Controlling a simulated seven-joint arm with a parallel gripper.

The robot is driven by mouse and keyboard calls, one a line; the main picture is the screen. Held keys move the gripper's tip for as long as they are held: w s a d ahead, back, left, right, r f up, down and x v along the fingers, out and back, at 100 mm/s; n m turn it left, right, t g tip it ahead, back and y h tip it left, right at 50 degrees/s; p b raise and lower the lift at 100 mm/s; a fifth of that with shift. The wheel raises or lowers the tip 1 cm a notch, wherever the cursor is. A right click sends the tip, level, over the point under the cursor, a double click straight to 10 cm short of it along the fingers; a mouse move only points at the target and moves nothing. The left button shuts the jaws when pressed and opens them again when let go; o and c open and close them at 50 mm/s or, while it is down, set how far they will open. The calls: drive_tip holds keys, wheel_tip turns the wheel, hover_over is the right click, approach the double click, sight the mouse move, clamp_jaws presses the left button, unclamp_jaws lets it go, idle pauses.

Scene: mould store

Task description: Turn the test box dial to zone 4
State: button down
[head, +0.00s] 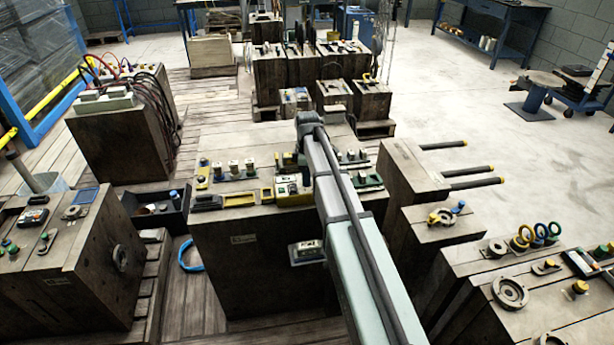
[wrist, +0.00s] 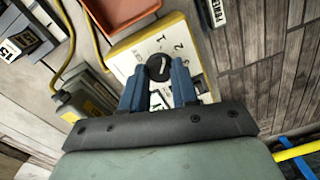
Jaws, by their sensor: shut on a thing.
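The test box in the wrist view has a pale face with a yellow edge (wrist: 122,46), printed numbers, and a round black dial (wrist: 158,68) with a white pointer mark. The numbers 1 and 2 show beyond the dial; other markings are partly covered by my fingers. I cannot read for certain which number the pointer meets. My gripper (wrist: 160,73) has its two blue fingers on either side of the dial, shut on it. In the head view the yellow-and-white test box (head: 288,190) sits on a large wooden block, partly behind my arm.
Small fittings and yellow trays (head: 240,198) crowd the block top around the box. In the wrist view a reddish tray (wrist: 118,10), a grey case (wrist: 85,105) and a yellow cable (wrist: 70,45) lie close by. Other wooden blocks (head: 410,175) stand around; bare floor lies at right.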

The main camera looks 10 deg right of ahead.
drive_tip(key=m, duration=0.5)
drive_tip(key=shift+m, duration=0.3)
drive_tip(key=m, duration=1)
drive_tip(key=shift+s+m, duration=0.1)
drive_tip(key=shift+m, duration=0.3)
drive_tip(key=shift+m+t, duration=0.3)
drive_tip(key=shift+m, duration=2)
drive_tip(key=c, duration=0.8)
unclamp_jaws()
drive_tip(key=shift+c, duration=0.2)
drive_tip(key=shift+r, duration=0.15)
wheel_tip(320, 180, up, 14)
drive_tip(key=shift+f, duration=0.2)
